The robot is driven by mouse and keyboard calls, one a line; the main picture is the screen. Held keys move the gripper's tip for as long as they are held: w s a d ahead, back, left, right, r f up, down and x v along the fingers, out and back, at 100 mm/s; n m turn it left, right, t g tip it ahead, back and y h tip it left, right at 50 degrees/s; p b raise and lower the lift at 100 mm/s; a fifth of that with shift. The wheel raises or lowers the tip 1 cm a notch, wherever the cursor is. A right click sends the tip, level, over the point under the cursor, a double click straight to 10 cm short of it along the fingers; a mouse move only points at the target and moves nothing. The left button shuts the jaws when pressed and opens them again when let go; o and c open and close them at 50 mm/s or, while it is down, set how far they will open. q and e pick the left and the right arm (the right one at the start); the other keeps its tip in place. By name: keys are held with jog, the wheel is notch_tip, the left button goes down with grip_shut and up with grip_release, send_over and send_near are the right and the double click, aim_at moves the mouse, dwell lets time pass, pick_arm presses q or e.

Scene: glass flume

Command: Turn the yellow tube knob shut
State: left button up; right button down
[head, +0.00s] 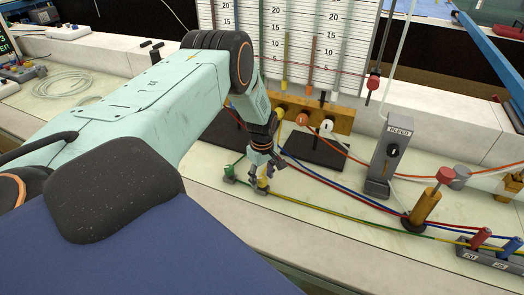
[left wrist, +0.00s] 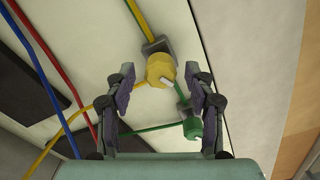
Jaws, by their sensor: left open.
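The yellow tube knob (left wrist: 159,68) sits on a small grey block (left wrist: 158,45) on a yellow tube, in the middle of the left wrist view. A white mark shows on its face. In the head view the yellow knob (head: 263,184) is partly hidden by my left gripper. My left gripper (head: 266,172) is open above it, and in the left wrist view its fingers (left wrist: 165,85) stand on either side of the knob with gaps. A green knob (left wrist: 192,127) on a green tube lies close by, near the right finger. My right gripper does not show.
Red, blue and yellow tubes (head: 320,207) run across the pale bench. A grey BLEED post (head: 387,160) and a brass valve with a red knob (head: 424,208) stand to the right. The gauge board (head: 300,45) with a brass manifold (head: 315,115) is behind.

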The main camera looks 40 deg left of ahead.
aim_at(262, 178)
pick_arm(q)
notch_tip(262, 178, up, 12)
dwell(0.6)
jog(key=s+d+f+m, duration=0.2)
jog(key=s+d+f, duration=0.1)
jog(key=d, duration=0.2)
jog(key=s+d+f+m, duration=0.2)
jog(key=s+d+f, duration=0.2)
jog(key=s+d+f+m+h, duration=0.1)
jog(key=s+d+f+m, duration=0.2)
jog(key=s+d+f, duration=0.1)
jog(key=shift+s+d, duration=0.15)
jog(key=shift+d, duration=0.7)
jog(key=s+d+m, duration=0.3)
jog(key=s+m, duration=0.1)
jog(key=s, duration=0.7)
jog(key=s+d+m, duration=0.3)
jog(key=s+m, duration=0.2)
jog(key=s, duration=0.7)
notch_tip(262, 178, down, 15)
jog(key=y+b, duration=0.1)
jog(key=b, duration=1.4)
jog(key=shift+w+d+f, duration=0.2)
jog(key=shift+w, duration=0.2)
